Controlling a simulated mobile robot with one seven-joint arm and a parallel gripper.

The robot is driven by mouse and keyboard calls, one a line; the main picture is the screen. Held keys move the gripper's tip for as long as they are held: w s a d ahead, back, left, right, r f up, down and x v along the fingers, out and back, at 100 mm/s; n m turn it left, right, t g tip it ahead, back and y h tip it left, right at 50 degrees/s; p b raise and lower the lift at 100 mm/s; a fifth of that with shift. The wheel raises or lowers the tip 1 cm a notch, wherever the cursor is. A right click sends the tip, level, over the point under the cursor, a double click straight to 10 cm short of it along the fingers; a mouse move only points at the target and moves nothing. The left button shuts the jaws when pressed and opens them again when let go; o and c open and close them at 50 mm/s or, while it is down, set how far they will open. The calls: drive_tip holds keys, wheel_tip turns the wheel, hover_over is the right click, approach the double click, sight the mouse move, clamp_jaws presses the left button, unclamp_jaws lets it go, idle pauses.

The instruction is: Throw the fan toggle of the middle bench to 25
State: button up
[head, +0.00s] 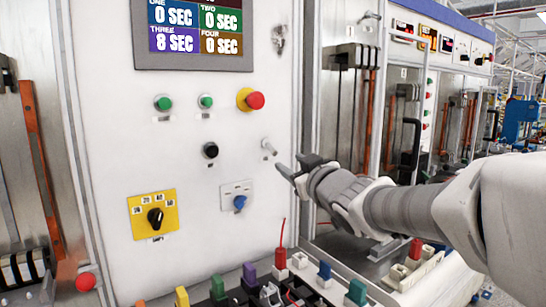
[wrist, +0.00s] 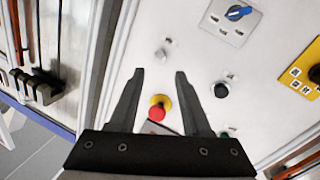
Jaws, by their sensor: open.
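My gripper (head: 290,164) is open and empty, close to the right part of the white panel of the nearest bench. In the wrist view its two dark fingers (wrist: 158,76) point at the panel. A small silver toggle (head: 268,147) sticks out just left of the fingertips. In the wrist view the toggle (wrist: 163,52) lies beyond the tips, in line with the gap, apart from them. Lower left is a blue-handled switch (head: 240,202) on a light plate with small markings, also in the wrist view (wrist: 238,13). The labels are too small to read, so I cannot tell which is the fan toggle.
A yellow plate with a black dial (head: 155,217) is at lower left. A black knob (head: 210,150), green buttons (head: 163,103) and a red button (head: 255,100) are on the panel. A display (head: 195,35) is above. Colored terminals (head: 248,273) stand below.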

sight(275, 153)
drive_tip(key=x, duration=1)
drive_tip(key=shift+f, duration=0.1)
clamp_jaws()
